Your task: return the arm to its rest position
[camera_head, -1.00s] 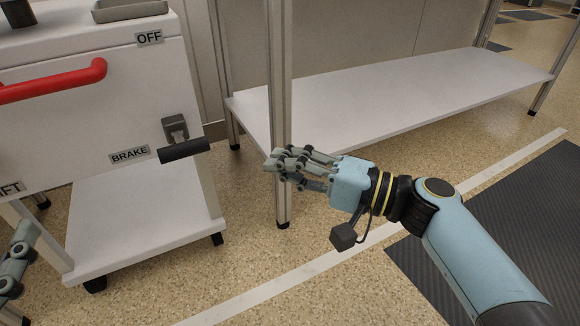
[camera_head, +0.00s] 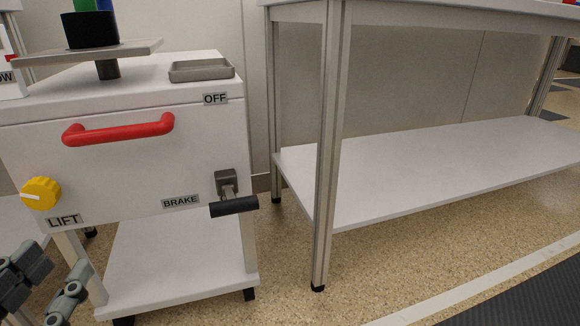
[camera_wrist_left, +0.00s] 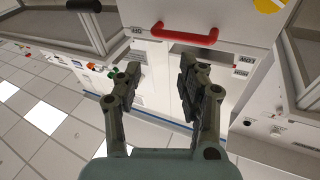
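My left gripper (camera_head: 57,270) is at the lower left corner of the head view, in front of a white cart (camera_head: 140,168). Its two fingers stand apart with nothing between them. The left wrist view also shows the open fingers (camera_wrist_left: 159,78), with the white cabinet front and its red handle (camera_wrist_left: 185,33) beyond them. The rest of the left arm is outside the head view. My right gripper and right arm are in neither view.
The cart has a red handle (camera_head: 118,130), a yellow LIFT knob (camera_head: 41,193), a black BRAKE lever (camera_head: 234,206) and a grey tray (camera_head: 201,70) on top. A table with a white lower shelf (camera_head: 430,165) stands to the right. Speckled floor (camera_head: 270,290) lies between.

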